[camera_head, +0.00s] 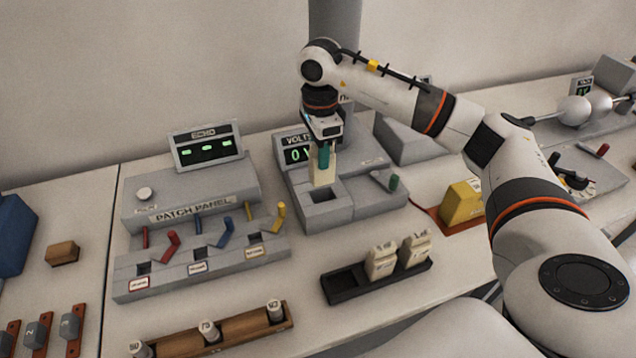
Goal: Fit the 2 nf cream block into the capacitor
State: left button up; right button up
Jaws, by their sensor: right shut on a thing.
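The right gripper (324,158) points down and is shut on a cream block (322,172). The label on the held block cannot be read. Behind it, a display marked VOLTS (296,155) is partly hidden by the gripper. Two other cream blocks, one on the left (381,262) and one on the right (415,250), stand in a black rack (345,287) with an empty left slot. The left gripper is not in view.
A grey patch panel (205,240) with coloured plugs stands to the left, under an echo display (206,144). A wooden rack (240,327) with several pale cylinders lies in front. A yellow block (462,203) is at the right. Bare table shows between the racks.

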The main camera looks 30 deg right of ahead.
aim_at(321, 184)
jog(key=f+b, duration=0.1)
jog(key=s+f+b, duration=0.1)
jog(key=f, duration=0.1)
jog(key=shift+s+a+f, duration=0.1)
jog(key=shift+a+f, duration=0.05)
jog(key=shift+f, duration=0.1)
jog(key=shift+w+f, duration=0.3)
jog(key=shift+f, duration=0.2)
jog(key=shift+f+b, duration=1.55)
jog(key=shift+f, duration=0.65)
jog(key=shift+f, duration=0.1)
jog(key=o, duration=1)
jog(key=shift+o, duration=0.2)
jog(key=shift+s, duration=0.1)
